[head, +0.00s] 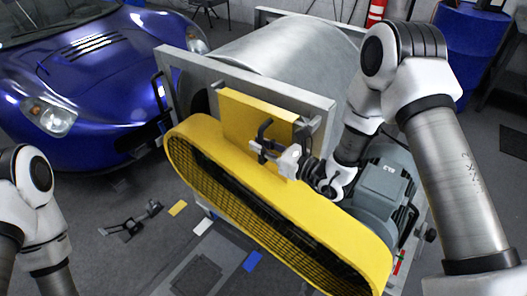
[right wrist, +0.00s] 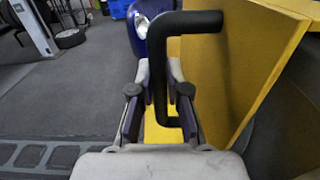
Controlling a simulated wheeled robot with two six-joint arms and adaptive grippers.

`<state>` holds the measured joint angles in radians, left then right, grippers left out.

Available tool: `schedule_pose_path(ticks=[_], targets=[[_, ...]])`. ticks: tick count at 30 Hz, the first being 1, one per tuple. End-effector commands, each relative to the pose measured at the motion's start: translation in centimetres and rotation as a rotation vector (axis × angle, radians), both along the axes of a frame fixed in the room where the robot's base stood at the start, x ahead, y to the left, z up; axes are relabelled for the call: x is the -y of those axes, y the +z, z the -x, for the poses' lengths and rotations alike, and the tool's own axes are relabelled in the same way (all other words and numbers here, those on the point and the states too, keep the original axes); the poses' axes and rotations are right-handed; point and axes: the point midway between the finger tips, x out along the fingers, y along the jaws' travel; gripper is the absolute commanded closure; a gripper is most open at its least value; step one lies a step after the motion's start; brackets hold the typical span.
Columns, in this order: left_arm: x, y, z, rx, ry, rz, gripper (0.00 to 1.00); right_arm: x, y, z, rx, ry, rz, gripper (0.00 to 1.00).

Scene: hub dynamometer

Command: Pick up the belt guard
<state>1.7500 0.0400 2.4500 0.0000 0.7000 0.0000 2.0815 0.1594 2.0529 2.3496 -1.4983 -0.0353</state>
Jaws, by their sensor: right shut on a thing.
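The yellow belt guard (head: 215,160) is a long rounded housing with dark mesh on its front. It sits slanted in front of the dynamometer, and an upright yellow plate with a black bar handle (head: 264,130) rises from it. My right gripper (head: 268,152) is shut on this handle. In the right wrist view the black handle (right wrist: 188,75) stands between the fingers of the right gripper (right wrist: 158,95), beside the yellow plate (right wrist: 235,60). My left arm shows at the left edge of the head view, but its gripper is out of the picture.
The large steel roller (head: 285,55) in its grey frame stands behind the guard. A grey motor (head: 380,190) is at its right. A blue car (head: 80,80) stands at the left. A dark metal item (head: 130,221) lies on the grey floor. A blue drum (head: 465,45) stands at the back right.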

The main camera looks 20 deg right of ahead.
Motion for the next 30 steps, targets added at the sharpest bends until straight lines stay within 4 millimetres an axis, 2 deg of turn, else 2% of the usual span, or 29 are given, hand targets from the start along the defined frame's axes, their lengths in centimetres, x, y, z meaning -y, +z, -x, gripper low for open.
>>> schedule_pose_path(ticks=[1, 10, 19, 24, 30], targets=[[0.0, 0.4, 0.0, 0.0, 0.0, 0.0, 0.51, -0.6, 0.9, 0.4, 0.006, 0.01, 0.001, 1.0], [0.0, 1.3, 0.0, 0.0, 0.0, 0.0, 0.51, -4.9, 3.7, 3.7, 0.007, 0.013, 0.003, 1.0], [0.0, 3.7, 0.0, 0.0, 0.0, 0.0, 0.51, -9.0, 6.7, 6.9, 0.009, 0.013, 0.004, 1.0], [0.0, 4.4, 0.0, 0.0, 0.0, 0.0, 0.51, -10.1, 7.2, 7.7, 0.009, 0.008, 0.0, 1.0], [0.0, 4.3, 0.0, 0.0, 0.0, 0.0, 0.51, -10.3, 7.1, 7.9, 0.009, 0.006, 0.0, 1.0]])
